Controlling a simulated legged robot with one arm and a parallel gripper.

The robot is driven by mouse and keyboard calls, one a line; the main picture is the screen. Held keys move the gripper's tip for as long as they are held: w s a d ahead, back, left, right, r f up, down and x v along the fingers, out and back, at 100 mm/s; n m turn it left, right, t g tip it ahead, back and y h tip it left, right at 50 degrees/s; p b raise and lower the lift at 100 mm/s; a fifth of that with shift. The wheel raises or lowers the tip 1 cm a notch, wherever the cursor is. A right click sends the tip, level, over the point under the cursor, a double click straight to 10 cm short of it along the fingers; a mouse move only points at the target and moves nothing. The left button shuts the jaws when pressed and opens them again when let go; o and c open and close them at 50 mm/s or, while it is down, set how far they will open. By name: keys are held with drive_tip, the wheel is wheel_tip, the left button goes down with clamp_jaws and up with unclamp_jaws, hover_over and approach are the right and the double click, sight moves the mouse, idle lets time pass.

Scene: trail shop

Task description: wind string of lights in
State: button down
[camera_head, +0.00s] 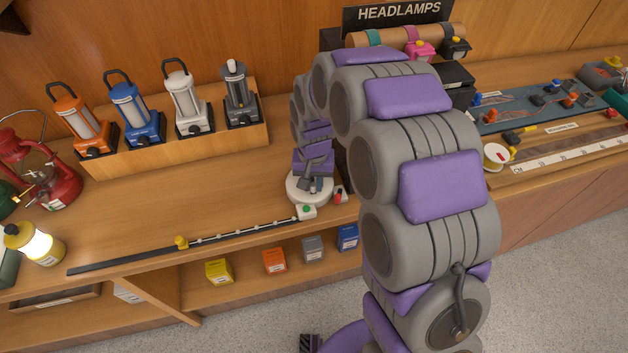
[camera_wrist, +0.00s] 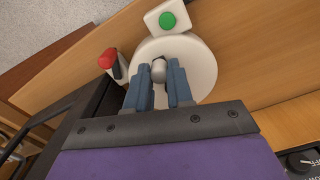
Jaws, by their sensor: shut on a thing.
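A round white reel (camera_head: 297,193) sits at the counter's front edge, with a white block bearing a green button (camera_head: 306,209) on its rim. The string of lights (camera_head: 245,231), with small pale bulbs, stretches left from the reel along a dark strip (camera_head: 120,262) to a yellow piece (camera_head: 181,243). My gripper (camera_head: 317,183) is over the reel. In the wrist view the reel (camera_wrist: 203,70) lies beneath my gripper (camera_wrist: 159,76), whose blue-grey fingers are shut on a grey knob (camera_wrist: 159,69). The fingers and my arm hide part of the reel.
A small red-topped item (camera_head: 338,195) stands right beside the reel; it also shows in the wrist view (camera_wrist: 107,59). Several lanterns stand in a wooden rack (camera_head: 180,151) behind. A lit yellow lantern (camera_head: 38,244) is at left. Small boxes (camera_head: 274,261) sit on the shelf below.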

drive_tip(key=shift+a, duration=1.05)
drive_tip(key=shift+s, duration=0.1)
drive_tip(key=shift+w+a+p, duration=0.2)
drive_tip(key=shift+a+p, duration=0.2)
drive_tip(key=shift+w+a, duration=0.4)
drive_tip(key=shift+a, duration=0.25)
drive_tip(key=shift+w+a+p, duration=0.55)
drive_tip(key=shift+w+a, duration=0.05)
drive_tip(key=shift+w, duration=0.45)
